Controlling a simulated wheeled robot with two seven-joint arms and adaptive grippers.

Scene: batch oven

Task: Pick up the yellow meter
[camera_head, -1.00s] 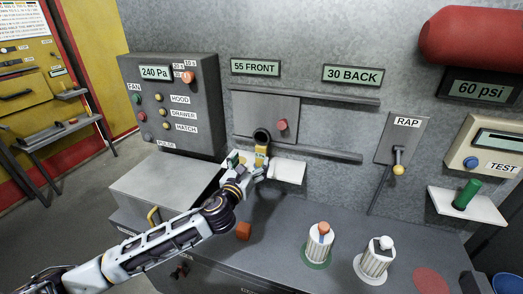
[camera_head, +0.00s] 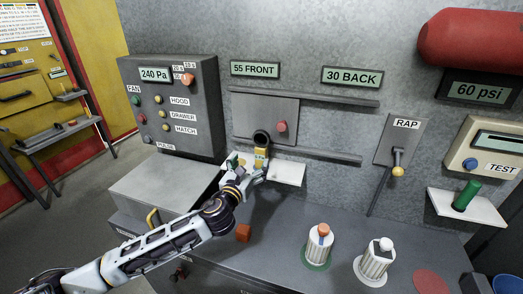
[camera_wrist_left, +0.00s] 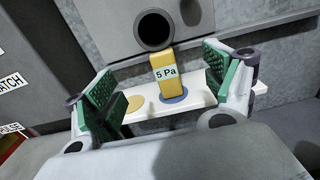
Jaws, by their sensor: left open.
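The yellow meter (camera_wrist_left: 165,69), a small upright block with a "5 Pa" display, stands on a blue disc (camera_wrist_left: 174,95) on a white shelf (camera_wrist_left: 201,97) against the wall. In the head view the meter (camera_head: 261,157) shows just beyond my left gripper (camera_head: 247,167). In the left wrist view my left gripper (camera_wrist_left: 165,88) is open, its green pads apart on either side of the meter. The meter looks a little beyond the fingertips, and I cannot tell whether either pad touches it. My right gripper is not in view.
A dark round port (camera_wrist_left: 154,30) is right above the meter. A yellow disc (camera_wrist_left: 134,103) lies beside it on the shelf. A control panel (camera_head: 172,105) is at left.

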